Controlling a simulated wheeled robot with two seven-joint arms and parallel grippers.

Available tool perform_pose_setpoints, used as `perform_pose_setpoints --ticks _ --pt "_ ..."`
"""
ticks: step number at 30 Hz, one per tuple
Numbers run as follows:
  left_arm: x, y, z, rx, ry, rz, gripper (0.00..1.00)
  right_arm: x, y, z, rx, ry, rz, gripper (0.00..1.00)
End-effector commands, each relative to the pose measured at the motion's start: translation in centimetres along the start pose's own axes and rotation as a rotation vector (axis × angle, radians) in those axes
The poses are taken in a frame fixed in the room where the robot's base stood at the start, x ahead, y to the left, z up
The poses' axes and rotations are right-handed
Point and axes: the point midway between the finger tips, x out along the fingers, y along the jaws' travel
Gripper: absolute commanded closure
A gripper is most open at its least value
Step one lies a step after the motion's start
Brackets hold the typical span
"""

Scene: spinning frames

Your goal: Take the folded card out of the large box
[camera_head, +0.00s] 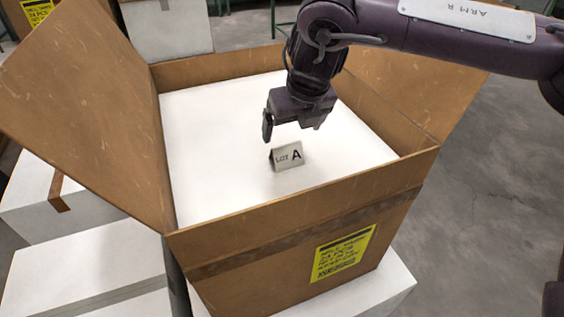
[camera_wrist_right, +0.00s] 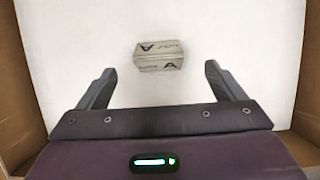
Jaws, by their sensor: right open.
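The large box (camera_head: 290,222) is an open brown carton with its flaps spread and a white surface inside. The folded card (camera_head: 287,156) is a small grey tent reading "LOT A", standing on that white surface. It also shows in the right wrist view (camera_wrist_right: 158,56), beyond the fingertips and roughly centred between them. My right gripper (camera_head: 294,130) is inside the box's opening, just above and behind the card. In the right wrist view its two fingers (camera_wrist_right: 159,72) are apart with nothing between them. My left gripper is not in view.
The box walls and raised flaps (camera_head: 85,95) surround the card on all sides. White boxes stand at the left (camera_head: 95,268) and at the back (camera_head: 168,30). Grey floor (camera_head: 470,190) is open on the right.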

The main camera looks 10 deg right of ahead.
Motion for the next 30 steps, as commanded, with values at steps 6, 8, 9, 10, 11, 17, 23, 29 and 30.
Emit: perform_pose_setpoints --ticks 6,8,9,10,11,17,23,29,30 --pt "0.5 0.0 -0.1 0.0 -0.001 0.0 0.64 2.0 -0.1 -0.3 0.0 0.001 -0.003 0.11" --pt "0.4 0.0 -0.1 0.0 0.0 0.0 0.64 2.6 0.0 -0.2 -0.001 0.001 -0.002 0.11" --pt "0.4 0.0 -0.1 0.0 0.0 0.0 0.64 3.0 0.0 -0.3 -0.001 0.001 -0.003 0.11" --pt "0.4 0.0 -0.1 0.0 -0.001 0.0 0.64 3.4 0.0 -0.3 -0.001 0.001 -0.002 0.11" --pt "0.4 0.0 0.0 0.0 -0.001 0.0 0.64 3.7 0.1 -0.3 -0.001 0.001 -0.002 0.11" --pt "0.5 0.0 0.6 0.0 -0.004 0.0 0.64 6.7 0.3 -0.7 -0.001 0.002 -0.003 0.11" --pt "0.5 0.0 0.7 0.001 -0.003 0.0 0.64 8.3 0.2 -0.6 0.001 0.0 -0.002 0.11" --pt "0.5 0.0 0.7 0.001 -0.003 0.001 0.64 8.3 0.2 -0.6 0.001 -0.001 -0.002 0.11" --pt "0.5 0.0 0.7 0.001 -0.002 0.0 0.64 8.3 0.2 -0.6 0.001 -0.001 -0.002 0.16"
